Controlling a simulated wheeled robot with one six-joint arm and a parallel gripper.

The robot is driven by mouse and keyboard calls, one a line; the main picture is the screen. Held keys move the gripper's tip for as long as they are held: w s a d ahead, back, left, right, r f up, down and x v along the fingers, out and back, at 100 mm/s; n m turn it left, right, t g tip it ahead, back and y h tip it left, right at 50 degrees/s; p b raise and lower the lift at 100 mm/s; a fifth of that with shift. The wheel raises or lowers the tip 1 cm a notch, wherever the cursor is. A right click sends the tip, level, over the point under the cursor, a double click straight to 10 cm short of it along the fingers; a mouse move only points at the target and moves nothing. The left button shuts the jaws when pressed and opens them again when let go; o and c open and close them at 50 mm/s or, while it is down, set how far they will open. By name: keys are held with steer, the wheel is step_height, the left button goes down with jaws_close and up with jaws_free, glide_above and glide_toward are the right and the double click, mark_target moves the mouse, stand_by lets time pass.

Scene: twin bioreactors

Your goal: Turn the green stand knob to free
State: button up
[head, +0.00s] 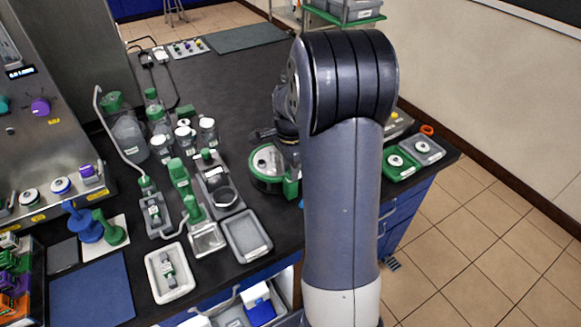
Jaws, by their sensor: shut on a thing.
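A round stand (267,162) with a green rim and a pale top stands on the dark bench, just left of my arm. A green block-like part (291,188) juts from its right side, beside my arm. My gripper (288,152) is at the stand's right edge, mostly behind my own arm link. It is shut on what appears to be the green stand knob. The fingertips and the knob itself are hidden, so the knob's angle cannot be told.
Green-capped bottles (160,125) and small holders crowd the bench to the left. A grey tray (247,236) and a white tray (169,272) lie near the front edge. Green and grey trays (401,165) sit right of my arm. The far bench is mostly clear.

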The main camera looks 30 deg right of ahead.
steer(key=shift+w+r, duration=0.1)
stand_by(0.4)
steer(key=o, duration=1)
step_height(320, 180, up, 11)
steer(key=shift+f, duration=0.2)
step_height(320, 180, down, 11)
steer(key=shift+r, duration=0.1)
stand_by(0.4)
steer(key=shift+r, duration=0.1)
stand_by(0.3)
